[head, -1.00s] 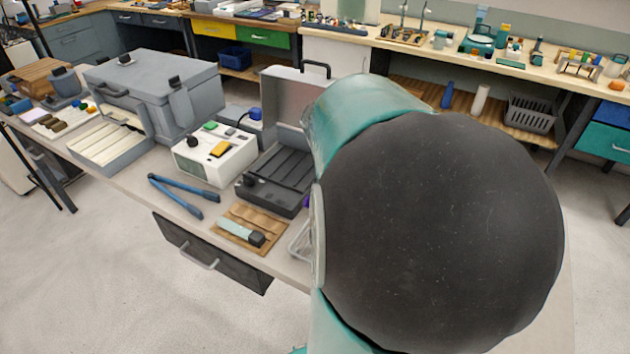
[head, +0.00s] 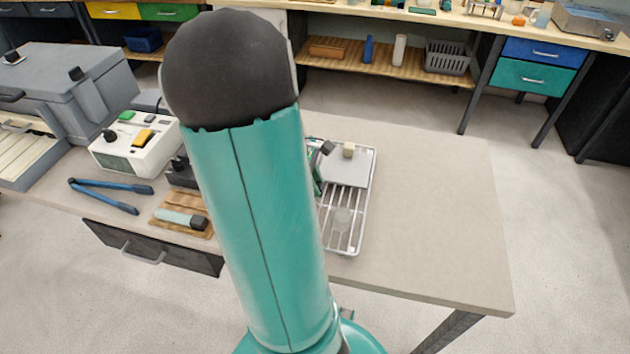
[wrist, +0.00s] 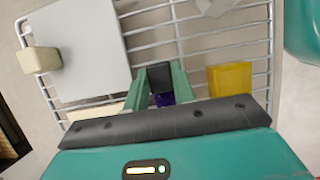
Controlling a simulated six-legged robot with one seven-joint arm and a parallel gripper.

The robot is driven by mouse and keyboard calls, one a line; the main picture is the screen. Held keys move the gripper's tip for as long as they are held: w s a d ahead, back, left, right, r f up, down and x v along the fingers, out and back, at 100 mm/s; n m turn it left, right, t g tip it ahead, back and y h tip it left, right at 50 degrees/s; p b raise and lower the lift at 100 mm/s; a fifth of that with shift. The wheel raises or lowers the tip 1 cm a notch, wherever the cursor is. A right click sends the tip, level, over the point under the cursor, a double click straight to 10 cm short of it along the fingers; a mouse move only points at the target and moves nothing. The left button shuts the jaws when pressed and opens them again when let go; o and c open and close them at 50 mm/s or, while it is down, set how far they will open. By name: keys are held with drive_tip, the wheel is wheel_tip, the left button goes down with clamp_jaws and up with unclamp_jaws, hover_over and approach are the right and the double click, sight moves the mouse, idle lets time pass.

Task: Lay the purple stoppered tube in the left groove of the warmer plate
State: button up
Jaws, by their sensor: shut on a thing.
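My gripper (wrist: 160,72) is shut on the purple stoppered tube, above the wire rack in the wrist view. Only a bit of purple (wrist: 163,99) and a dark block-like end show between the green fingers; the rest of the tube is hidden. In the head view my arm covers most of the gripper and the tube. The dark grey grooved unit, which looks like the warmer plate (head: 181,174), shows only a small left part beside my arm. Its grooves are hidden now.
The wire rack (head: 345,238) holds a pale plate (head: 347,172) with a beige knob. A yellow block (wrist: 230,78) is at the rack. Left are a wooden holder (head: 164,206) with a pale tube (head: 178,217), blue tongs (head: 105,192) and a white device (head: 133,150). The bench's right side is clear.

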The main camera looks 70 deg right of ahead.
drive_tip(key=o, duration=1)
drive_tip(key=shift+f, duration=0.1)
drive_tip(key=d+v, duration=0.1)
drive_tip(key=v, duration=1.1)
drive_tip(key=w+a+r+t, duration=0.2)
drive_tip(key=w+a, duration=0.1)
drive_tip(key=a, duration=0.6)
drive_tip(key=w+a+r+t, duration=0.2)
drive_tip(key=w+a, duration=0.1)
drive_tip(key=a, duration=0.6)
drive_tip(key=w+a+r+m+t, duration=0.1)
drive_tip(key=w+a+r+t, duration=0.1)
drive_tip(key=a, duration=0.7)
drive_tip(key=shift+w+r+t+h, duration=0.25)
drive_tip(key=shift+w+t+h, duration=0.2)
drive_tip(key=shift+w, duration=0.5)
drive_tip(key=shift+o, duration=0.2)
drive_tip(key=s+a+t+y, duration=0.1)
drive_tip(key=s+a+t, duration=0.1)
drive_tip(key=a, duration=1)
drive_tip(key=shift+s+r+m+t, duration=0.3)
drive_tip(key=shift+r+m+t, duration=0.15)
drive_tip(key=shift+t, duration=0.1)
drive_tip(key=shift+y, duration=0.25)
drive_tip(key=c, duration=0.3)
drive_tip(key=shift+w, duration=0.1)
